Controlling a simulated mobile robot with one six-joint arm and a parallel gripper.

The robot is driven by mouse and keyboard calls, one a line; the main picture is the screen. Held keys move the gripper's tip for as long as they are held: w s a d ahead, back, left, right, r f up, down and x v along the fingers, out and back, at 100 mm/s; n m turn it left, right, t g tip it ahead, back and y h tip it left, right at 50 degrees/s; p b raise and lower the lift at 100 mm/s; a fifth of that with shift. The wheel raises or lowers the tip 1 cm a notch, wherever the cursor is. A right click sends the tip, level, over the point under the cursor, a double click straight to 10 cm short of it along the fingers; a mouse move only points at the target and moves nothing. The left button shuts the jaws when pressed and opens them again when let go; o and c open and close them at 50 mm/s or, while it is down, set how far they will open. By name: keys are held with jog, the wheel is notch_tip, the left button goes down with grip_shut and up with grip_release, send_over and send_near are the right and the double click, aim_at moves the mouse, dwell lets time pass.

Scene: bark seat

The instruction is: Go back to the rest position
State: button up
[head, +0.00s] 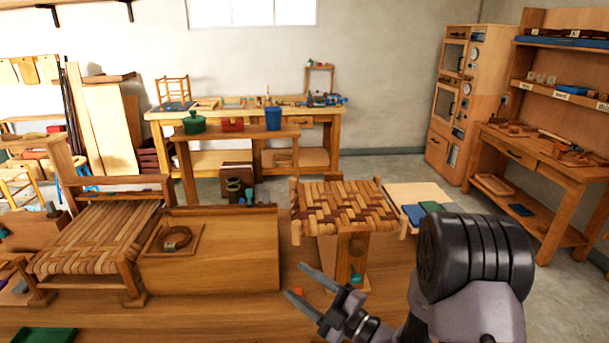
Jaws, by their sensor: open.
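My gripper (303,283) is open, with its two dark fingers spread and nothing between them. It points left at the lower middle of the head view, in front of the woven bark stool (345,208) and above the wooden worktop (225,317). My arm comes in from the lower right. A small orange piece lies close by the fingers, partly hidden behind them.
A low table (418,191) with coloured pads stands behind my arm. Workbenches and shelves line the back and right. Floor at right is clear.

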jog(key=s+a+r+n+g+y, duration=0.2)
jog(key=s+a+r+n+g, duration=0.4)
jog(key=n, duration=0.4)
jog(key=s+n+g+h, duration=0.5)
jog(key=s+n+g, duration=0.2)
jog(key=s+n, duration=1)
jog(key=s+d+r+n+t+h, duration=0.1)
jog(key=s+d+n+t+h, duration=0.2)
jog(key=d+n+t+h, duration=0.3)
jog(key=d+n+h+b, duration=0.1)
jog(key=d+n+h, duration=0.3)
jog(key=d+n, duration=0.5)
jog(key=shift+r+n, duration=0.4)
jog(key=shift+n, duration=1.9)
